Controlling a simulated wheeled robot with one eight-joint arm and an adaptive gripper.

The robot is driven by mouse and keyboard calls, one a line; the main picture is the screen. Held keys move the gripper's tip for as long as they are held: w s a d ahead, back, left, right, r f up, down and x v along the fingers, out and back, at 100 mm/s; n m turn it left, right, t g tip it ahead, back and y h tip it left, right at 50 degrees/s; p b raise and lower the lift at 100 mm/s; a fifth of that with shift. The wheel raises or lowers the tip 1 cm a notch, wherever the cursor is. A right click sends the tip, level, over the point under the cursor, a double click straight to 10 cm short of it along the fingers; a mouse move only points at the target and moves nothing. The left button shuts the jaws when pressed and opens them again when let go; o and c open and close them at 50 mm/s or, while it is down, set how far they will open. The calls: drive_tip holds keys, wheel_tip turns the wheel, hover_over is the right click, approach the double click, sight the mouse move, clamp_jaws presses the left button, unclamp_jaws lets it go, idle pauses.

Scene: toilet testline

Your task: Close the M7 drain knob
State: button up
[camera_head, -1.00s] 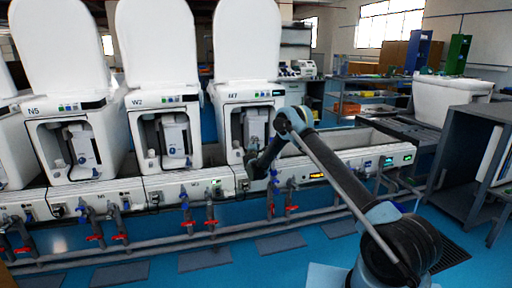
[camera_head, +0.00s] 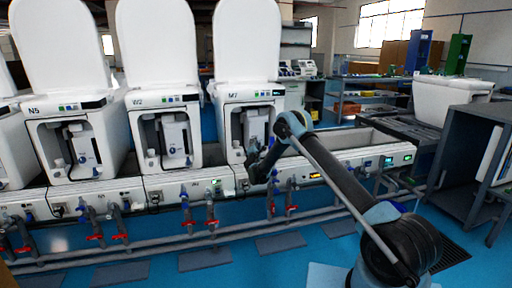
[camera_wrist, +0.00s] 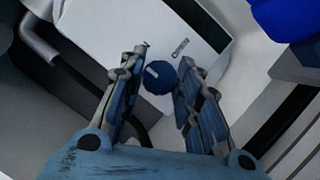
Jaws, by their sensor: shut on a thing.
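The drain knob (camera_wrist: 158,79) is a round blue dial with a white pointer line, on a white box face (camera_wrist: 116,22) marked "OPEN" in the wrist view. My gripper (camera_wrist: 159,68) has one finger on each side of the knob and is shut on it. In the head view my gripper (camera_head: 256,168) is at the lower front of M7, and the knob cannot be made out there.
Units W2 (camera_head: 152,98) and N5 (camera_head: 58,109) stand to the left. Pipes with red valve handles (camera_head: 213,222) run low in front of the bench. A blue part (camera_wrist: 285,18) is close to my gripper at the upper right of the wrist view.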

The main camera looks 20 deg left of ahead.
drive_tip(key=shift+f, duration=0.1)
drive_tip(key=o, duration=1.1)
drive_tip(key=shift+c, duration=0.2)
drive_tip(key=v, duration=1.2)
drive_tip(key=shift+w+f, duration=0.1)
drive_tip(key=shift+f, duration=0.05)
